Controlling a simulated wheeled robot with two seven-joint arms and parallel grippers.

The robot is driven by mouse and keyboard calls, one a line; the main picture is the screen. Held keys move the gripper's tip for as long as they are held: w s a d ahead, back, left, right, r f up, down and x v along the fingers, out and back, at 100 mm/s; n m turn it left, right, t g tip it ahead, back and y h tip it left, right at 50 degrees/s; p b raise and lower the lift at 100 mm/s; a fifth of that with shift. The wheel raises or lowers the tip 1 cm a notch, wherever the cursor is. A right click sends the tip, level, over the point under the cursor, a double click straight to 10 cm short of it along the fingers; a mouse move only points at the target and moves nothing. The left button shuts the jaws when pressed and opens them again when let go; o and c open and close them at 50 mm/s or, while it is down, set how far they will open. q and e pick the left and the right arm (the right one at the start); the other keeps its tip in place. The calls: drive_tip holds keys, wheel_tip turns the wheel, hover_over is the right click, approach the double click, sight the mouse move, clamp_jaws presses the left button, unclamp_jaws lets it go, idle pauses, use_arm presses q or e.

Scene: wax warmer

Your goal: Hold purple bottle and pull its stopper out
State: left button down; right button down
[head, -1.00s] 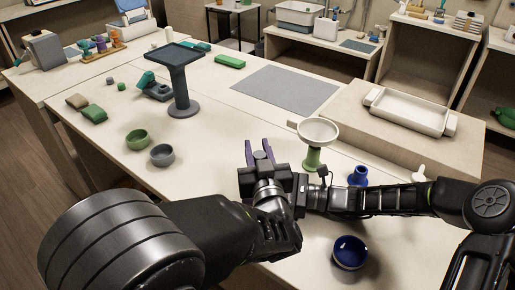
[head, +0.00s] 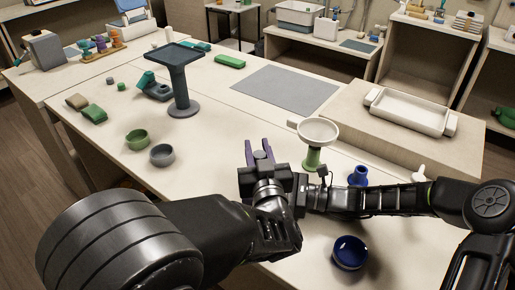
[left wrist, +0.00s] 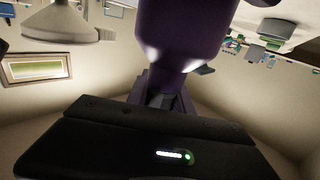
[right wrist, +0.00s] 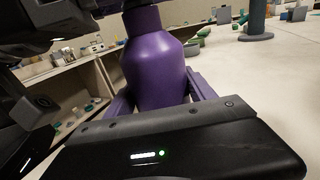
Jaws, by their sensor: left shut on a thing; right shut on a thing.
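The purple bottle (right wrist: 158,62) stands between the fingers of my right gripper (right wrist: 157,95) in the right wrist view, which is shut on its wide body. The bottle's neck rises to the top of that view, where dark gripper parts hide its upper end. In the left wrist view the purple bottle (left wrist: 182,28) tapers toward my left gripper (left wrist: 163,88), which is shut at its narrow end, on the stopper. The stopper itself is mostly hidden. In the head view my left gripper (head: 258,153) meets the right one above the table, and they largely hide the bottle.
A green stand with a white dish (head: 318,132) and a blue vessel (head: 358,176) stand close to the right arm. A blue bowl (head: 349,252) is in front. Green (head: 137,139) and grey (head: 162,155) bowls and a dark pedestal (head: 180,80) stand left. The grey mat (head: 285,90) is clear.

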use_arm(q)
drive_tip(key=shift+r, duration=0.35)
drive_tip(key=shift+r, duration=1.35)
drive_tip(key=shift+r, duration=0.1)
wheel_tip(320, 180, up, 6)
idle(0.3)
drive_tip(key=shift+r, duration=0.15)
wheel_tip(320, 180, up, 9)
idle(1.0)
use_arm(e)
drive_tip(key=shift+c, duration=1.2)
unclamp_jaws()
